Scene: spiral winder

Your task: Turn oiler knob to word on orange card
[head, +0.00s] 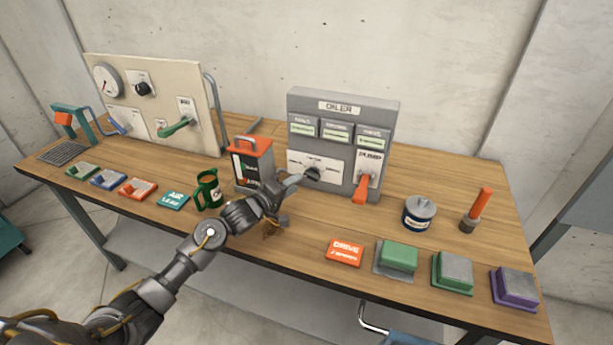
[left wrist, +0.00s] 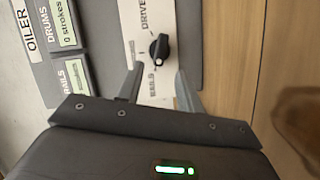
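The grey oiler panel (head: 340,103) stands on the bench. Its black knob (head: 312,174) sits on a white label plate; in the left wrist view the knob (left wrist: 159,48) lies between the words DRIVE and RAILS. I cannot tell for sure where it points. The orange card (head: 345,252) on the bench front reads DRIVE, with a smaller line under it. My left gripper (head: 291,184) is just in front of the knob. In the left wrist view its fingers (left wrist: 158,85) are spread, with nothing between them, and the knob shows beyond the tips. My right gripper is not in view.
An orange pump lever (head: 361,189) juts out right of the knob. A round tin (head: 420,212) and several coloured blocks stand to the right.

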